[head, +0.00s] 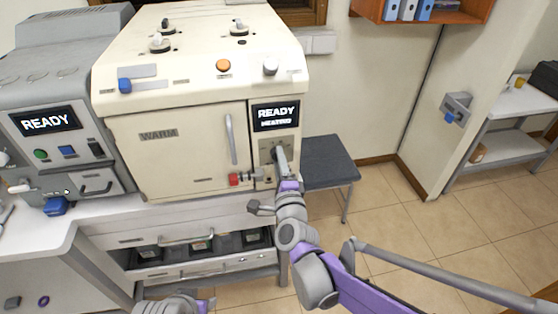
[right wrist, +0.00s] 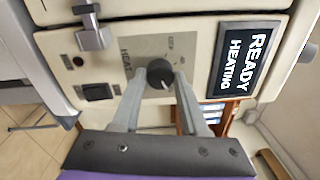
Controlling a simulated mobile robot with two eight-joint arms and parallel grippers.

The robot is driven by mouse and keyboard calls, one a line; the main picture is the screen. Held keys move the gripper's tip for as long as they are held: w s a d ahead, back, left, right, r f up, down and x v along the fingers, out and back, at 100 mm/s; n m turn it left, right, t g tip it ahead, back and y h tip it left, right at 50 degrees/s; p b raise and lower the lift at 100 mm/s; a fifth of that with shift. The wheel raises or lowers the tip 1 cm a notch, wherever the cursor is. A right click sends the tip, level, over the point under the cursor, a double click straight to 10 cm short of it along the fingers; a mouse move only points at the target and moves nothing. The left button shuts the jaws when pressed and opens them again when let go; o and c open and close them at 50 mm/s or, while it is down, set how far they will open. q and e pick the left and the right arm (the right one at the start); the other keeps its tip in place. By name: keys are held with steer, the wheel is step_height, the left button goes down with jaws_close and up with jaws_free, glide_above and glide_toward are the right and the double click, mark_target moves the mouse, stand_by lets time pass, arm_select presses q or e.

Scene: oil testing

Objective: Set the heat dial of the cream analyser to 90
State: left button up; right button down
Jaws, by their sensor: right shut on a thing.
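The cream analyser (head: 185,130) stands on the bench, and its screen (head: 276,116) reads READY and HEATING. Its heat dial (right wrist: 159,73) is a dark round knob with a pale pointer line, on a grey plate (right wrist: 132,50) marked HEAT. My right gripper (right wrist: 160,80) is shut on the heat dial, with one finger on each side of it. In the head view my right gripper (head: 279,160) covers most of the dial, and the scale numbers are too small to read. My left gripper (head: 205,305) shows only partly at the bottom edge; its fingers are not clear.
A grey analyser (head: 55,120) stands on the left. A red knob (head: 234,180) sits left of the dial, below the door handle (head: 231,139). A dark stool (head: 328,160) stands right of the bench. Dark bins (head: 200,246) fill the shelf below. The tiled floor at right is mostly clear.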

stand_by(0.4)
steer(key=shift+c, duration=2.2)
jaws_free()
steer(key=shift+s, duration=0.1)
steer(key=s+d, duration=0.1)
steer(key=s, duration=0.9)
steer(key=shift+s+d+f+b, duration=0.25)
steer(key=shift+d+b, duration=0.15)
steer(key=shift+b, duration=0.05)
